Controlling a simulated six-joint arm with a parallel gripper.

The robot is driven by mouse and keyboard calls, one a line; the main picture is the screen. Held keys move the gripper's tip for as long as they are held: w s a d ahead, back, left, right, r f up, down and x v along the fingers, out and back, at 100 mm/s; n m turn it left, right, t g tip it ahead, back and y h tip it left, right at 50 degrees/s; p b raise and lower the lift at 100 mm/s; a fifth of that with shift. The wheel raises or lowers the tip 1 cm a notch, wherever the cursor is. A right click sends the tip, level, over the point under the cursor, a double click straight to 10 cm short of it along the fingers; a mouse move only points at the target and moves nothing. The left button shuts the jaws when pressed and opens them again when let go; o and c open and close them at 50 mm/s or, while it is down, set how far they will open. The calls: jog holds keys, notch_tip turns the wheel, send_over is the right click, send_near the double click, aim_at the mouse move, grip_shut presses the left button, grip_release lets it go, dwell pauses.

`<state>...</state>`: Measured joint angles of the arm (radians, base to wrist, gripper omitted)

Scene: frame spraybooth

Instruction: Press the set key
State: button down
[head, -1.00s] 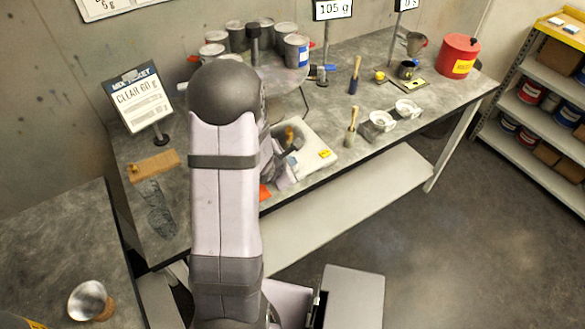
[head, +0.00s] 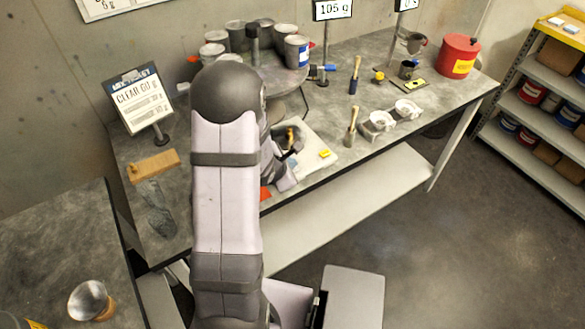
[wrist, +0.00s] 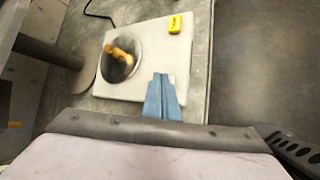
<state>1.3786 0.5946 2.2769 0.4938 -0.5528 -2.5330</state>
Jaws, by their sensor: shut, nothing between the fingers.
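A white scale (wrist: 135,84) lies on the grey bench, with a round dark pan holding an orange-brown item (wrist: 122,52). A yellow key or label (wrist: 175,24) is at the scale's far right corner in the wrist view; its lettering is too small to read. It also shows in the head view (head: 324,153). My gripper (wrist: 162,78) is shut and empty, its blue fingers over the scale's near right part, apart from the yellow patch. I cannot tell whether the fingertips touch the scale or cover a key. In the head view my arm hides the gripper.
A display reading 105 g (head: 332,9) stands on a pole behind the scale. A sign reading CLEAR 60 g (head: 143,97) stands at the left. Brushes, small cups and a red can (head: 457,56) are to the right. Paint cans (head: 297,50) stand on a round stand.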

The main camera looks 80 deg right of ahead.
jog(key=shift+f, duration=0.4)
dwell(0.8)
jog(key=shift+r, duration=0.2)
jog(key=shift+r+p, duration=0.65)
jog(key=shift+p, duration=0.35)
jog(key=shift+r, duration=0.1)
notch_tip(320, 180, up, 5)
jog(key=p, duration=0.5)
jog(key=shift+p, duration=0.35)
